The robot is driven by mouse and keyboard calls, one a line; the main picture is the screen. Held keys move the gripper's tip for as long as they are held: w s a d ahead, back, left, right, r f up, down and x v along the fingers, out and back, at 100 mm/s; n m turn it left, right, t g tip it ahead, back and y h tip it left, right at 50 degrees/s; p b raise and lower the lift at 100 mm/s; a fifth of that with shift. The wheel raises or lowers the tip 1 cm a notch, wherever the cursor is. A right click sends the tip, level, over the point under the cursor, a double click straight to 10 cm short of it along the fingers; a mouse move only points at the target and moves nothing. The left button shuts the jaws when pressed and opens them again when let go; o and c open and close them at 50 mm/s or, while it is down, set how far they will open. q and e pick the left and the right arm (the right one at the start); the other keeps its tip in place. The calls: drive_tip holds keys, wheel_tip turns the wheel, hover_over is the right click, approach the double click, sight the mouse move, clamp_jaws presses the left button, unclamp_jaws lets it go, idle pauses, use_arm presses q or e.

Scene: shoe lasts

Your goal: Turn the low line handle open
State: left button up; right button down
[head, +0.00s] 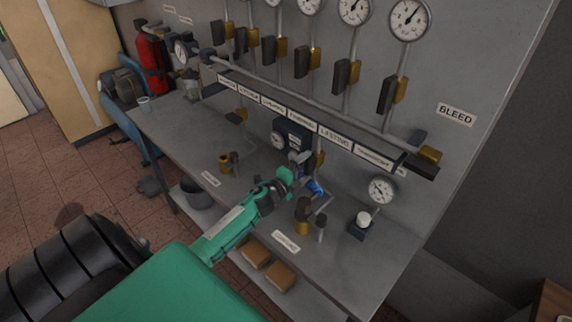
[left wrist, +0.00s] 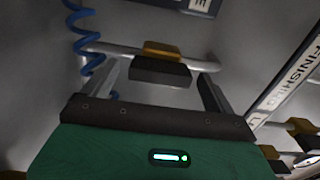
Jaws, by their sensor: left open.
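The low line handle (left wrist: 160,72) is a dark bar beside a brass valve body (left wrist: 162,50) on a grey pipe. In the head view the brass part (head: 319,160) shows below the label rail, partly hidden by my gripper. My left gripper (head: 300,164) is at the panel in front of this valve. In the left wrist view its two fingers (left wrist: 146,84) are apart, with the handle in the gap between them. I cannot tell whether either finger touches it. My right gripper is not in view.
A labelled rail (head: 300,118) runs above, with several brass valves and gauges (head: 409,19) over it. A blue coiled hose (left wrist: 88,45) hangs close by. The bench (head: 195,140) holds small fittings and a gauge (head: 381,190). A red extinguisher (head: 150,62) stands at far left.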

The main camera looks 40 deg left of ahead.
use_arm(q)
drive_tip(key=s+a+b, duration=0.1)
drive_tip(key=s+b, duration=0.2)
drive_tip(key=s, duration=0.8)
drive_tip(key=shift+s, duration=0.4)
drive_tip(key=s+d+f+n+g+y, duration=0.1)
drive_tip(key=s+d+f+n+g, duration=0.2)
drive_tip(key=s+d+n+g, duration=0.85)
drive_tip(key=s+d+f+n+g, duration=0.4)
drive_tip(key=s+d, duration=0.5)
drive_tip(key=s, duration=0.7)
wheel_tip(320, 180, down, 31)
drive_tip(key=n, duration=0.1)
drive_tip(key=s+a+f+g, duration=0.1)
drive_tip(key=s+a+f, duration=0.2)
drive_tip(key=s+f, duration=1.5)
drive_tip(key=shift+s+f, duration=0.35)
drive_tip(key=shift+s, duration=0.35)
